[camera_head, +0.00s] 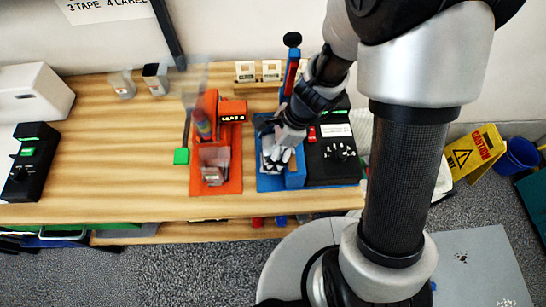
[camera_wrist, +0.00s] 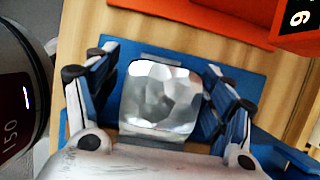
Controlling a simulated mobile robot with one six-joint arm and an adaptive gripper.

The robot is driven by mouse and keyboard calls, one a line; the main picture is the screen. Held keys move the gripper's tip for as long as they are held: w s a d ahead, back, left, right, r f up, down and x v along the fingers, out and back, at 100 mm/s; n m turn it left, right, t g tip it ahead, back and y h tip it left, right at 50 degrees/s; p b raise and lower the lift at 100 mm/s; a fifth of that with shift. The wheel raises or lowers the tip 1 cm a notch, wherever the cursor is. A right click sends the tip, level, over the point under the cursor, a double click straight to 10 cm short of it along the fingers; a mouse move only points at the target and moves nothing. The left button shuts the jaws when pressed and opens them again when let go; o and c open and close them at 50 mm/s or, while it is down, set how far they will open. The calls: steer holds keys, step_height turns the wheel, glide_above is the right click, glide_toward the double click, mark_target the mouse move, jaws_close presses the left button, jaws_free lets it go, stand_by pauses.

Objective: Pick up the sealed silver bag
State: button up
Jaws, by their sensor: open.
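The sealed silver bag (camera_wrist: 162,95) is shiny and crumpled. In the wrist view it lies in the middle, on the blue station (camera_wrist: 190,57), between my gripper's two fingers. My gripper (camera_wrist: 160,85) is open, with one finger on each side of the bag and gaps showing on both sides. In the head view my gripper (camera_head: 278,155) points down over the blue station (camera_head: 267,183) and mostly hides the bag.
An orange station (camera_head: 230,180) stands left of the blue one. A black device (camera_head: 330,165) with a green display stands close on the right. A blue post (camera_head: 290,75) rises behind. The bench (camera_head: 100,160) is clear at centre left.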

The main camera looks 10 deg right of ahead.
steer(key=shift+x, duration=1)
steer(key=shift+r, duration=0.1)
steer(key=c, duration=1.1)
